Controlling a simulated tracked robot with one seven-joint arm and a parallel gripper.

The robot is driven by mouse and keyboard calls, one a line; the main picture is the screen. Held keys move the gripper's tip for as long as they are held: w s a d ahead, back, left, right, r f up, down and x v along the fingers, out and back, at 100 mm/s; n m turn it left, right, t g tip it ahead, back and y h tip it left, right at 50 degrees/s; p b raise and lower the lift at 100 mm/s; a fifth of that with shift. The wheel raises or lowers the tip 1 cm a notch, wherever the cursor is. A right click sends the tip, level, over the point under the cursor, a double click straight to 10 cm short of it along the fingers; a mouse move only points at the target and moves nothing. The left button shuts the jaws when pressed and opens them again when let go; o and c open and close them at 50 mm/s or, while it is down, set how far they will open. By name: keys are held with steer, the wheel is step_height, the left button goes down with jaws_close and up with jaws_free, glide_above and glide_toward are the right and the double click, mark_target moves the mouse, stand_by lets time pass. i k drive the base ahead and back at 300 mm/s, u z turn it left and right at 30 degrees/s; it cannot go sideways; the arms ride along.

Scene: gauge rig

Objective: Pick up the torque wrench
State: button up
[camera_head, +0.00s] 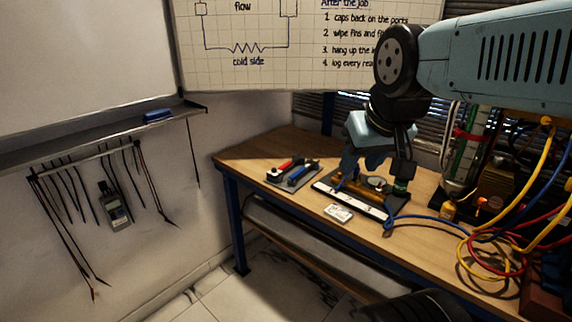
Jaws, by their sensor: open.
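My gripper (376,168) points down at the end of my light blue arm, above the back middle of the wooden bench. It is open, and I see nothing held in it. Under my gripper is a dark plate with a pale strip (352,199) and brass-coloured parts, partly hidden by the fingers.
A small white card (338,213) lies near the bench's front edge (320,235). Yellow, red and blue hoses (490,250) loop over the right side. Cables and a meter (115,207) hang on the left wall.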

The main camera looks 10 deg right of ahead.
mark_target(274, 176)
steer(key=i, duration=0.9)
steer(key=u, duration=0.05)
